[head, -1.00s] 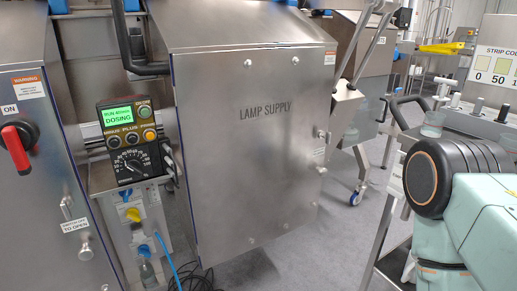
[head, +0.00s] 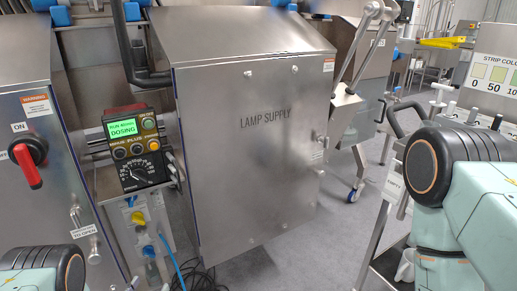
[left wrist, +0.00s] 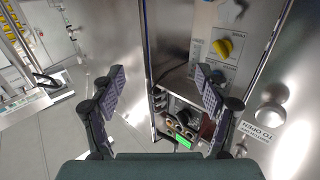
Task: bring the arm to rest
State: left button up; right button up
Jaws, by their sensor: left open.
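My left gripper (left wrist: 162,92) shows in the left wrist view with its two padded fingers spread wide and nothing between them. Beyond it are a metal cabinet edge and the dosing controller (left wrist: 183,128), which appears upside down there. In the head view, a black joint and pale green link of my left arm (head: 45,268) show at the bottom left corner; the left fingers cannot be made out there. My right arm (head: 480,200), pale green with a black joint, fills the lower right. Its gripper is out of view.
The steel lamp supply cabinet (head: 250,160) stands in the middle. Left of it are the dosing controller (head: 133,147) and a cabinet with a red-handled switch (head: 28,165). A blue hose (head: 177,268) hangs below. Grey floor (head: 315,250) is open between the cabinet and my right arm.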

pick_arm(q)
notch_tip(320, 180, down, 21)
jog(key=n+y+b, duration=0.3)
jog(key=y+b, duration=0.2)
jog(key=b, duration=0.4)
jog(key=shift+s+d+y, duration=0.15)
jog(key=shift+s+y, duration=0.15)
